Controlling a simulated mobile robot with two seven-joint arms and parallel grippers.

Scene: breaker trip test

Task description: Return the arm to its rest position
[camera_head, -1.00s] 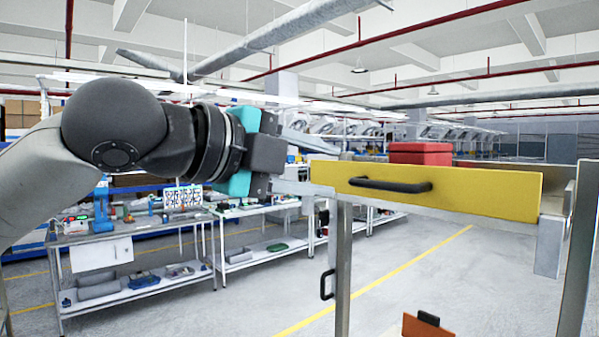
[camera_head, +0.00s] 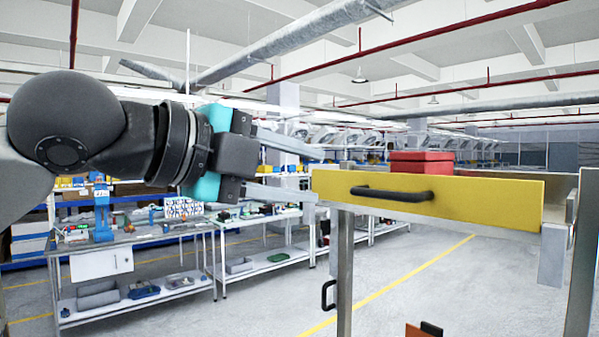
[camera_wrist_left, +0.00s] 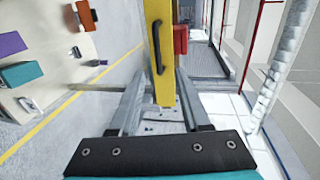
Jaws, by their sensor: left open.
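My left arm comes in from the left in the head view. Its gripper (camera_head: 312,176) is open, one finger above the other, with the tips at the left end of a yellow drawer front (camera_head: 490,200). That front carries a black handle (camera_head: 391,194). In the left wrist view the two grey fingers (camera_wrist_left: 160,76) are spread, and the yellow front (camera_wrist_left: 158,95) with its black handle (camera_wrist_left: 157,48) shows between them. I cannot tell whether a finger touches it. Nothing is held. My right gripper is not in view.
A red box (camera_head: 422,162) sits behind the yellow front. A grey metal post (camera_head: 345,275) stands below it. An orange panel (camera_head: 415,331) shows at the bottom edge. Workbenches (camera_head: 140,245) stand at the left. The floor between has a yellow line.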

